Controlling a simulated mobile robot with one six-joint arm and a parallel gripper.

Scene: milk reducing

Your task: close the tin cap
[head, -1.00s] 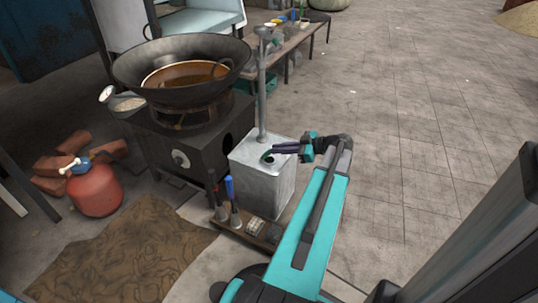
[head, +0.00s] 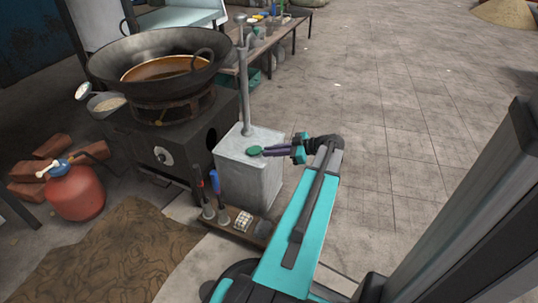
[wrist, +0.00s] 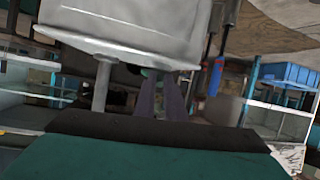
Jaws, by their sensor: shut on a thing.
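The tin (head: 248,182) is a grey square metal can standing upright beside the stove, with a tall pipe on its top. Its green cap (head: 254,150) shows as a flat disc on the tin's top; the opening is not visible. My gripper (head: 266,151) reaches in from the right, its dark fingers shut at the cap's right edge. In the wrist view, the tin (wrist: 140,25) fills the top, upside down, and the fingers (wrist: 160,85) point at a small green part of the cap (wrist: 150,73). The exact contact is hard to see.
A black stove (head: 165,140) carries a large wok (head: 150,62) left of the tin. A wooden tray (head: 235,225) with tools stands in front. A red gas cylinder (head: 75,192) and bricks are at the left. The tiled floor to the right is clear.

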